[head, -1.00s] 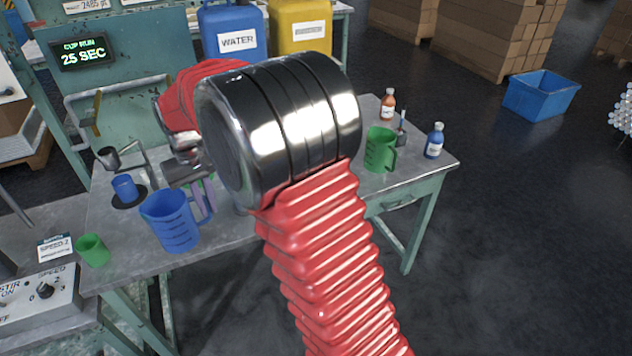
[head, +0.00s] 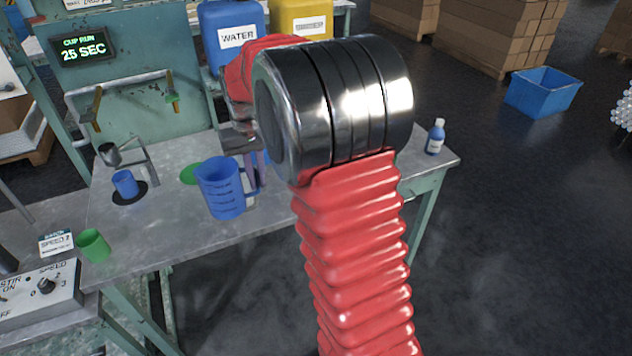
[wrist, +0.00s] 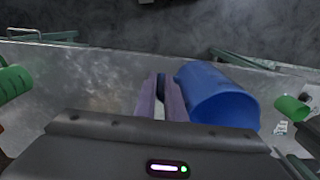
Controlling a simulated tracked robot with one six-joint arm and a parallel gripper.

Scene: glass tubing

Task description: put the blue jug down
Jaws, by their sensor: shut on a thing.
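The blue jug (head: 220,187) is upright near the front edge of the grey workbench, its handle to the right. My gripper (head: 252,172) is on the handle side, shut on the handle, partly hidden by my arm. In the wrist view the jug (wrist: 218,98) is right of my gripper's purple fingers (wrist: 161,96), its open mouth towards the camera. I cannot tell whether its base touches the bench. A flat green disc (head: 190,174) lies on the bench behind and left of the jug.
A small blue cup (head: 124,184) stands on a black disc, left. A green cup (head: 93,246) is at the bench's front left. A blue bottle (head: 435,137) is at the right end. A green jug (wrist: 14,84) shows in the wrist view.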

